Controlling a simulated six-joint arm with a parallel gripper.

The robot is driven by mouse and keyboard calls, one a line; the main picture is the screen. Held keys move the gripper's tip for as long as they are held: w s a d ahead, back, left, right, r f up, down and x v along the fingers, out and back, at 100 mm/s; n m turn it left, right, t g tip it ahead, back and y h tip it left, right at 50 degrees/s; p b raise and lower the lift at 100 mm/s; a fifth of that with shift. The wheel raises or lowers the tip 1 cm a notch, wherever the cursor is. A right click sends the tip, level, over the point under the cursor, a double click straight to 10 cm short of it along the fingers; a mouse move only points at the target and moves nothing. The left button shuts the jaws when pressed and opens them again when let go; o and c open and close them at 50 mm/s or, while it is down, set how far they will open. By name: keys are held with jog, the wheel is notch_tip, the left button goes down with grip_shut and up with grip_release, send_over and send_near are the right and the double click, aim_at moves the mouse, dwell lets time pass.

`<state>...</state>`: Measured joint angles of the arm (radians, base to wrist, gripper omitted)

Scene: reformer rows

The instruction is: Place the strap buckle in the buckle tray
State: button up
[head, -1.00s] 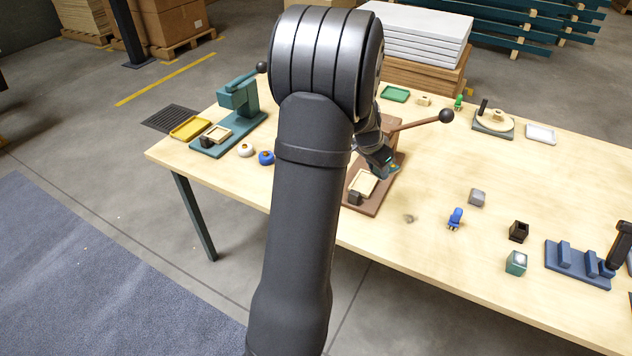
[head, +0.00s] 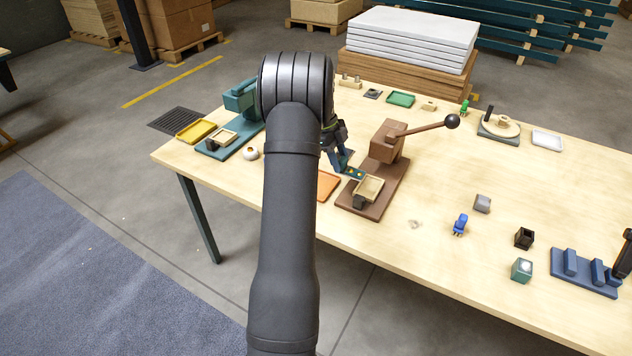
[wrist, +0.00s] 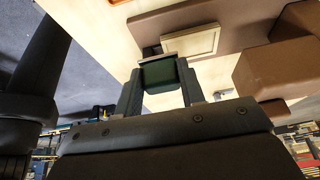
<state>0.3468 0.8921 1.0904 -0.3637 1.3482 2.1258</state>
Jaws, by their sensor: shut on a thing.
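My gripper (head: 355,173) hangs just left of the brown lever press, near its cream tray in the head view. It is shut on a dark green blocky piece (wrist: 160,73), which the wrist view shows between the two fingers; this is likely the strap buckle, though its shape is mostly hidden. An orange tray (head: 328,185) lies beside the press, partly behind my arm. A yellow tray (head: 195,131), a green tray (head: 400,99) and a white tray (head: 547,139) also lie on the table. I cannot tell which one is the buckle tray.
The brown press (head: 387,145) has a long lever with a black ball, reaching right. A teal press (head: 240,100) stands at the left and a round cream-topped device (head: 497,122) at the back right. Small blocks and a blue piece (head: 460,224) lie front right.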

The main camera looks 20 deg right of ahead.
jog(key=w+a+f, duration=0.4)
jog(key=w, duration=0.1)
jog(key=w+a+f, duration=0.2)
jog(key=w+a, duration=0.1)
jog(key=shift+a+f, duration=0.1)
jog(key=shift+f, duration=2.15)
jog(key=o, duration=0.6)
jog(key=shift+f, duration=0.15)
jog(key=o, duration=0.4)
jog(key=v, duration=1.2)
